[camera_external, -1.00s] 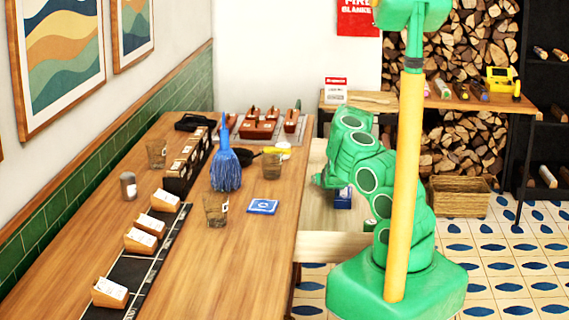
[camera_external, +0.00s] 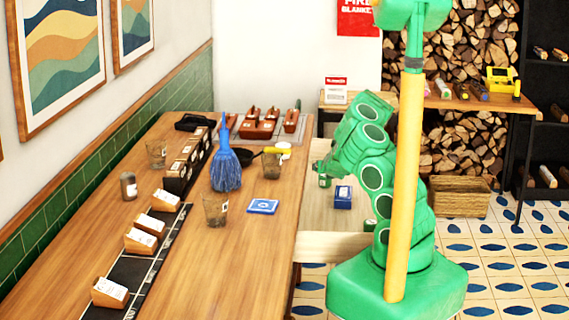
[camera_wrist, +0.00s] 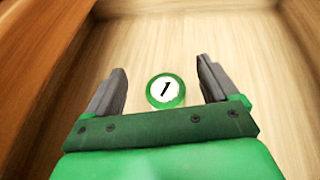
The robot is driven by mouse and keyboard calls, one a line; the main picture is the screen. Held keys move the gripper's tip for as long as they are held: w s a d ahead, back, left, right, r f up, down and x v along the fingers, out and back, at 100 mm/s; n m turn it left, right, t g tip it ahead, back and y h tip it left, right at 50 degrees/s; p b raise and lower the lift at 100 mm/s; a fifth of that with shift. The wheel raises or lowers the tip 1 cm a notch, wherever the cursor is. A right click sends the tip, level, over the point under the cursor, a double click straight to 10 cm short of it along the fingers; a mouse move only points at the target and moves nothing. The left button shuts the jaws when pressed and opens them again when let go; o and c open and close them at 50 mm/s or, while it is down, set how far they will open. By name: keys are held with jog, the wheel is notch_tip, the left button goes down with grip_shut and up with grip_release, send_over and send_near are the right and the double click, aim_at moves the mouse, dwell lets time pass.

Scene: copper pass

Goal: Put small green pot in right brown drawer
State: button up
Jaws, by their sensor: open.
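The small green pot (camera_wrist: 165,91) shows from above in the wrist view, with a white top marked 1. It sits on the floor of a pulled-out wooden drawer (camera_wrist: 215,25), between and below my fingertips and apart from both. My gripper (camera_wrist: 160,68) is open and empty above it. In the external view a small green pot (camera_external: 324,181) stands just below my gripper, inside the open drawer (camera_external: 333,240) at the right side of the table. My fingers are hard to make out there.
A blue box (camera_external: 343,197) stands in the drawer right of the pot. Another small green item (camera_external: 370,225) is partly hidden by my arm. The table (camera_external: 250,250) holds a blue brush (camera_external: 226,165), glasses, a blue coaster (camera_external: 262,206) and card holders. Drawer walls rise close around.

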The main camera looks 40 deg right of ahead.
jog(key=shift+r, duration=1.2)
